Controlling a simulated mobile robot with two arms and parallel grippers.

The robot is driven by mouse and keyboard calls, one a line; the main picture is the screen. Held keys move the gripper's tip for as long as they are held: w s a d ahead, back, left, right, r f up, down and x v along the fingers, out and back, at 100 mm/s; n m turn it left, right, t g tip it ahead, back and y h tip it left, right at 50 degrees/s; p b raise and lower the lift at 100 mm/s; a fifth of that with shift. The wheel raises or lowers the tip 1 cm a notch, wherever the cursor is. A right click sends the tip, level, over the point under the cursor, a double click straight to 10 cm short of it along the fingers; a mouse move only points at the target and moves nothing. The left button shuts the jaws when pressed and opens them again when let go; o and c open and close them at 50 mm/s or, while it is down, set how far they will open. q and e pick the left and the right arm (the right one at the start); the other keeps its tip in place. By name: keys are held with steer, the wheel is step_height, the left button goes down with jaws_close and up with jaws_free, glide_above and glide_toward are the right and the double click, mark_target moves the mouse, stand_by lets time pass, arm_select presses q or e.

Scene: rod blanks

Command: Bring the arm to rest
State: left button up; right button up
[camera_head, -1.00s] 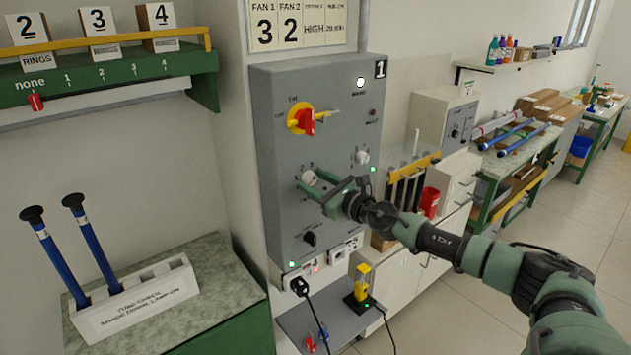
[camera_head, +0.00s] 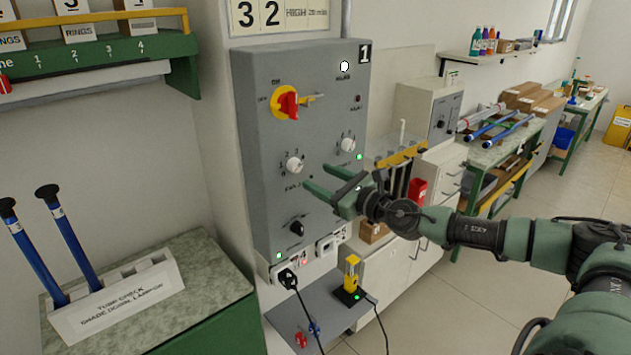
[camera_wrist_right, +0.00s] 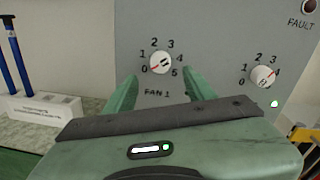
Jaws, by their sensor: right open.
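My right gripper (camera_head: 322,184) is open and empty in front of the grey control panel (camera_head: 262,150). In the head view its green fingers point left, just right of and below the white FAN 1 knob (camera_head: 294,165), apart from it. In the right wrist view the FAN 1 knob (camera_wrist_right: 160,62) shows beyond and between the spread fingertips (camera_wrist_right: 158,90). A second white knob (camera_head: 347,144) sits to the upper right; it also shows in the wrist view (camera_wrist_right: 263,77). My right arm reaches in from the right. My left gripper is not in view.
The panel also bears a red and yellow switch (camera_head: 289,102) and a black knob (camera_head: 297,228). A low grey shelf (camera_head: 325,318) with a yellow device (camera_head: 351,273) lies below. Blue tubes (camera_head: 70,240) stand in a white holder (camera_head: 118,308) at left. Floor at right is open.

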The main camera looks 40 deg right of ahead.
stand_by(0.5)
steer(key=d+f+m+g+h+b, duration=0.1)
steer(key=d+f+m+g+h, duration=0.15)
steer(key=f+m, duration=0.75)
steer(key=d+f+m+g+h+b, duration=0.1)
steer(key=d+f+m+h, duration=0.15)
steer(key=f, duration=1.35)
steer(key=s+a+f+m+g+b, duration=0.15)
steer(key=s+f+m, duration=0.4)
steer(key=f, duration=0.55)
steer(key=s+a+f+m+g, duration=0.15)
steer(key=s+f+m, duration=0.25)
steer(key=s+f, duration=0.5)
steer(key=s+a+f+m+g+b, duration=0.1)
steer(key=s+f+m+g, duration=0.3)
steer(key=f, duration=0.9)
steer(key=s+a+f+m+g+y, duration=0.1)
steer(key=s+a+f+m, duration=0.3)
steer(key=s, duration=0.7)
steer(key=s+a+f+m+g+b, duration=0.1)
steer(key=s+a+f+m+g, duration=0.2)
steer(key=s+a+f, duration=0.6)
steer(key=s+a+f+m+g+y+b, duration=0.1)
steer(key=s+a+f+m, duration=0.4)
steer(key=s, duration=1)
steer(key=a+f+g, duration=0.1)
steer(key=a, duration=0.2)
steer(key=shift+s+a+f+y, duration=0.2)
steer(key=shift+a+f+y, duration=0.05)
steer(key=shift+f+y, duration=0.1)
